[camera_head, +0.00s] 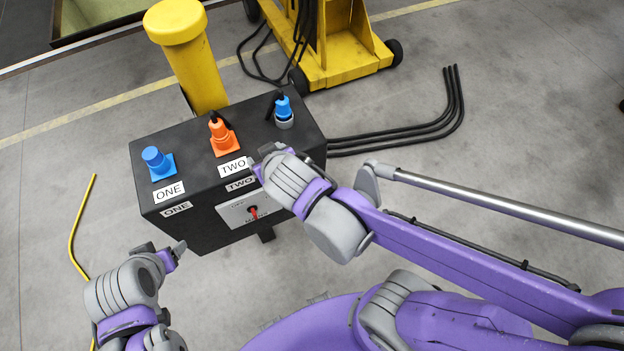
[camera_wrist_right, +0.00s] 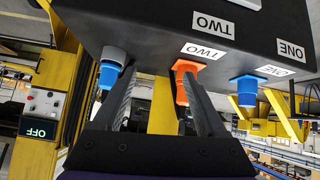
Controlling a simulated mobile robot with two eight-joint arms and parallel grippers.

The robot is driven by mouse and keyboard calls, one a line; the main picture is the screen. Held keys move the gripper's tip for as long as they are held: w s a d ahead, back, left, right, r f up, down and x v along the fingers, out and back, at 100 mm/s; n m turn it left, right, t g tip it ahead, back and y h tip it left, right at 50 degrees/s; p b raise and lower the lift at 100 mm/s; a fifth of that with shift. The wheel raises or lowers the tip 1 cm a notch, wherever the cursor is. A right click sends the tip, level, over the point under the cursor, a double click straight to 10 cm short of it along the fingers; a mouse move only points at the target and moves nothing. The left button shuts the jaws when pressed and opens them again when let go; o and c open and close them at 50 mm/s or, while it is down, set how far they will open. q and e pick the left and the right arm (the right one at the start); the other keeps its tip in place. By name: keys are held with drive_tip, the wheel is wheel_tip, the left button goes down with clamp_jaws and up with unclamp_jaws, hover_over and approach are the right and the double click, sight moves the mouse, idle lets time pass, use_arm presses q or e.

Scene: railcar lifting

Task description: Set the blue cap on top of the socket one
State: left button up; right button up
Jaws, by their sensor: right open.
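A blue cylindrical cap (camera_head: 153,156) stands upright on the blue square base of socket one (camera_head: 167,173), on the left of the black box's top beside the ONE label. The cap also shows at the right in the right wrist view (camera_wrist_right: 247,98); I cannot tell how firmly it is seated. My right gripper (camera_head: 259,160) is at the box's front edge near the TWO label. In the wrist view its fingers (camera_wrist_right: 160,100) are apart with nothing gripped between them. My left gripper (camera_head: 174,252) is in front of the box's lower left, its finger opening unclear.
A yellow post (camera_head: 197,70) stands behind. Black cables (camera_head: 400,133) lie right.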

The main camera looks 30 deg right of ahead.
drive_tip(key=s+d+f+m+g, duration=0.1)
drive_tip(key=s+d+f+g, duration=0.2)
drive_tip(key=s+d, duration=0.5)
drive_tip(key=shift+s+g, duration=0.3)
drive_tip(key=shift+s, duration=0.85)
drive_tip(key=shift+f, duration=0.1)
